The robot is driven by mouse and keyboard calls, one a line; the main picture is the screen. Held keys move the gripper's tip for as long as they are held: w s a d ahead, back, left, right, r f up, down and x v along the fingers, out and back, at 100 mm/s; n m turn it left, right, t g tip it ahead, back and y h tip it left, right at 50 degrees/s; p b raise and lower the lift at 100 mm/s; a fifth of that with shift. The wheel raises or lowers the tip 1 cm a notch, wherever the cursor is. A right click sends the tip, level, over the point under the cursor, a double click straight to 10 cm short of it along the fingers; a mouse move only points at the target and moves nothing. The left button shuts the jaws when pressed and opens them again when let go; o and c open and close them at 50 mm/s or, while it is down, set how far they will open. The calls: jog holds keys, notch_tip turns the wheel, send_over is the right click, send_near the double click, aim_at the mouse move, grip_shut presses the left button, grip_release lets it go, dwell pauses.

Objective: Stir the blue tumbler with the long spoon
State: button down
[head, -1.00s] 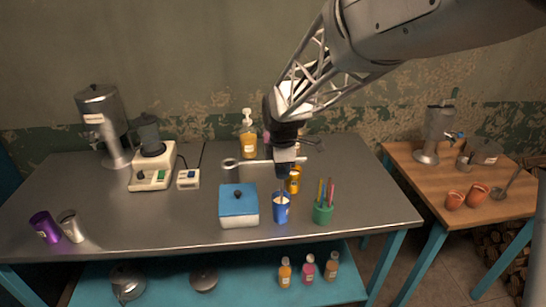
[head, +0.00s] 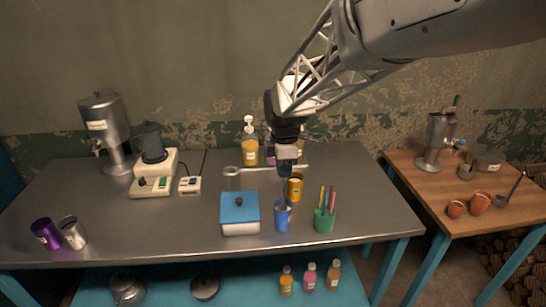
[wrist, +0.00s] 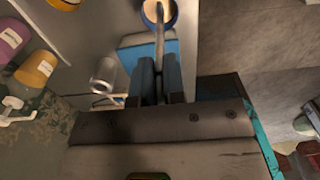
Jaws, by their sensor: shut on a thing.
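The blue tumbler (head: 282,219) stands upright near the front edge of the metal table, between a blue-lidded box and a green pen cup. My gripper (head: 285,172) is above it, pointing down. In the wrist view my gripper (wrist: 157,80) is shut on the long spoon (wrist: 159,38), whose shaft runs from between the fingers into the tumbler (wrist: 170,12). The tumbler holds a pale tan liquid. The spoon's bowl is hidden inside the tumbler.
The blue-lidded box (head: 240,220) stands close left of the tumbler. The green pen cup (head: 324,219) is close right, and a yellow cup (head: 295,187) is just behind. A purple cup (head: 45,234) and a metal cup (head: 73,232) stand far left. The table's left middle is clear.

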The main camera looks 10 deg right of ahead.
jog(key=shift+r, duration=1.95)
jog(key=shift+r, duration=2.4)
jog(key=shift+w, duration=0.1)
